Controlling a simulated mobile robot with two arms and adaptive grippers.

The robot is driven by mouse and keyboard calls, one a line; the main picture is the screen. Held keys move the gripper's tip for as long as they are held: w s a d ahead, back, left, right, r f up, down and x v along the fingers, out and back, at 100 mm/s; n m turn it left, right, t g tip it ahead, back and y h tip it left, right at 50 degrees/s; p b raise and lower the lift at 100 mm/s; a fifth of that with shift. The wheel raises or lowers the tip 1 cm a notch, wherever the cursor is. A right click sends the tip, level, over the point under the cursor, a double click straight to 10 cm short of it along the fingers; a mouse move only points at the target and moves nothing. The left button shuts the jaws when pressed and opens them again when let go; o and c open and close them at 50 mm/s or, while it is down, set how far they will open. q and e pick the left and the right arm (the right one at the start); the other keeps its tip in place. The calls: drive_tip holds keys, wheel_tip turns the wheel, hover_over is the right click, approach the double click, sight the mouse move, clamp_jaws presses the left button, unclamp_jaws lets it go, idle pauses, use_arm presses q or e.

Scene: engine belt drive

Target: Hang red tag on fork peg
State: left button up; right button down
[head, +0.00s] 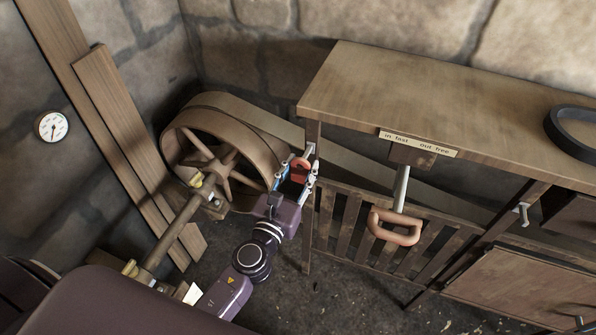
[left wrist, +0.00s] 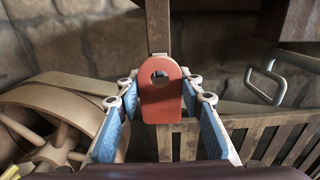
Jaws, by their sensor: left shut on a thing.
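My left gripper (head: 297,168) is shut on the red tag (head: 300,169) beside the large wheel, near the bench's left front post. In the left wrist view the red tag (left wrist: 161,100) stands upright between the blue-padded fingers, its round hole at the top, with the wooden post (left wrist: 159,30) behind it. A small grey shape shows through the hole; I cannot tell whether it is the fork peg or whether it touches the tag. I cannot clearly make out the fork peg in the head view. My right gripper is not in view.
The belt wheel (head: 222,145) stands close to the left of my gripper. The bench (head: 440,105) and slatted guard (head: 345,222) lie to its right. A loop handle (head: 394,228) hangs under the sign (head: 417,144). Open floor shows below the guard.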

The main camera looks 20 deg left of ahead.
sight(308, 153)
use_arm(q)
drive_tip(key=shift+w+d+f, duration=0.1)
drive_tip(key=shift+w+f, duration=0.05)
drive_tip(key=shift+w, duration=2.4)
drive_tip(key=o, duration=1)
